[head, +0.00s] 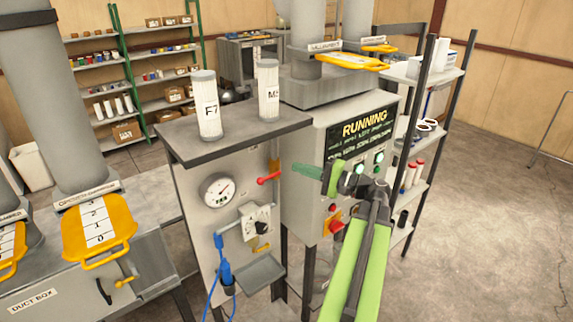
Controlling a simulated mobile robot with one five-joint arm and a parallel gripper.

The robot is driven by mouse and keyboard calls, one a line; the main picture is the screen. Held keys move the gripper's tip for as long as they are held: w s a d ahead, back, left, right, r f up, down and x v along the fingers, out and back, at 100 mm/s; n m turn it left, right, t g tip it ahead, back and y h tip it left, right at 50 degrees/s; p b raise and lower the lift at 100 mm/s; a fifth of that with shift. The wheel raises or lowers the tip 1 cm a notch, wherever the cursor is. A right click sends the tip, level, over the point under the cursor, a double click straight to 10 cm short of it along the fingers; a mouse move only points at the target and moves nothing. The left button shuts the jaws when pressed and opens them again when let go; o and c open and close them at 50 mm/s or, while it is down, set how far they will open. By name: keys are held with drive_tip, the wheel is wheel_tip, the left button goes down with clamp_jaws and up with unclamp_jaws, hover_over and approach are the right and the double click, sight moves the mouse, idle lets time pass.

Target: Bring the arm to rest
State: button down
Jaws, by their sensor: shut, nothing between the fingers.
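My arm reaches up from the bottom of the head view, with lime-green links and a dark grey joint. My gripper (306,170) is at its end, pointing left, with dark green fingers closed together and nothing between them. It is in front of the grey machine (306,140) with the "RUNNING" screen (362,130). A red-handled lever (269,179) on the panel to the left lies close to the fingertips in the picture. I see a gap between them.
The grey cabinet (185,200) carries a round gauge (217,191), a dial (262,228) and two white cylinders, F7 (206,105) and another (268,90). A red button (336,227) sits below my gripper. A shelf rack (408,180) stands right; open floor (500,200) lies beyond.

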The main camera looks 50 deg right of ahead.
drive_tip(key=shift+s+r, duration=0.15)
drive_tip(key=shift+s, duration=0.45)
drive_tip(key=shift+d, duration=0.1)
